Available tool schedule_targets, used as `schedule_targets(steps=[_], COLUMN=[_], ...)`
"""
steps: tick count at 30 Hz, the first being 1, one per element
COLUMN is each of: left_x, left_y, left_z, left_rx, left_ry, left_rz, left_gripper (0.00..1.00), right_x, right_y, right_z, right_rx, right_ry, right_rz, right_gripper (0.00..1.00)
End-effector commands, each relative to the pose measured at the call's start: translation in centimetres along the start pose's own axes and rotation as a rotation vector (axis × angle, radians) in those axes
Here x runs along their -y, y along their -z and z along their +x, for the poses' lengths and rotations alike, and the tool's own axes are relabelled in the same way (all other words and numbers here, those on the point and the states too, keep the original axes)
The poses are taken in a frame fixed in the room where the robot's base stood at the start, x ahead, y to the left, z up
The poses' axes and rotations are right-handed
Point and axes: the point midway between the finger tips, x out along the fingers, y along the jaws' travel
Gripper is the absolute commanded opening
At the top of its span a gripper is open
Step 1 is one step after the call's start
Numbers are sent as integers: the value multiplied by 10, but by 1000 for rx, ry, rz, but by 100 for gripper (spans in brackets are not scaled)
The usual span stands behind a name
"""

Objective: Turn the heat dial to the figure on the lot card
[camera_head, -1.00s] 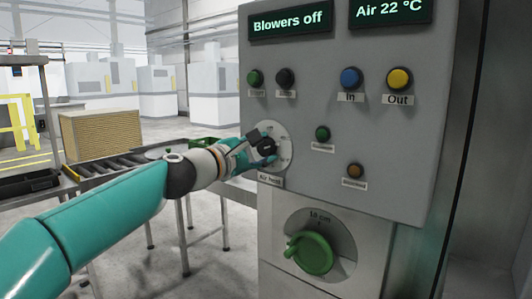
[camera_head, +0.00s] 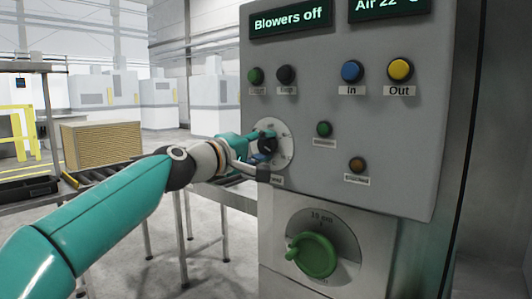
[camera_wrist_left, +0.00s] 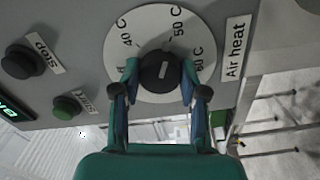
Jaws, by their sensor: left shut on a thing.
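The heat dial is a round white plate (camera_wrist_left: 130,55) marked 40 C, 50 C and 60 C, with a black knob (camera_wrist_left: 163,72) at its centre. A white line on the knob points toward the upper side of the plate in the wrist view, near the 50 C side; I cannot read it exactly. My left gripper (camera_head: 263,146) is shut on the knob, with one finger on each side of it. The "Air heat" label (camera_wrist_left: 235,51) sits beside the plate. No lot card is in view. My right gripper is not in view.
The grey panel carries a "Blowers off" display (camera_head: 290,21), an air display (camera_head: 389,6), a blue In button (camera_head: 352,71), a yellow Out button (camera_head: 400,69) and other buttons. A large green knob (camera_head: 315,255) sits below. A roller conveyor (camera_head: 105,171) stands at left.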

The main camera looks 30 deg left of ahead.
Motion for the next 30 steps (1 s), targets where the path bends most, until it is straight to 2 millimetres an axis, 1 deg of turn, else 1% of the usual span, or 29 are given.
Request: schedule_targets(steps=[1, 9, 21, 22, 24, 26, 30], left_x=[8, 7, 7, 7, 6, 5, 3], left_y=[-3, -3, -3, -3, -3, -3, -2], left_z=[2, 3, 3, 3, 3, 2, 2], left_rx=[9, 11, 11, 11, 11, 9, 7], left_ry=[14, 14, 14, 14, 13, 11, 7], left_rz=[22, 82, 86, 86, 86, 85, 85], left_gripper=[8, 8, 8, 48, 59, 68, 68], right_x=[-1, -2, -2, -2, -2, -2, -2], right_y=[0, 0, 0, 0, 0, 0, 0], right_z=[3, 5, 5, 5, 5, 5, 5], right_rx=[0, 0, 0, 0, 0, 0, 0], right_ry=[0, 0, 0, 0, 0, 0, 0], right_rz=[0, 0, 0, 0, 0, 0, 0], right_gripper=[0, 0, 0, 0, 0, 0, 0])
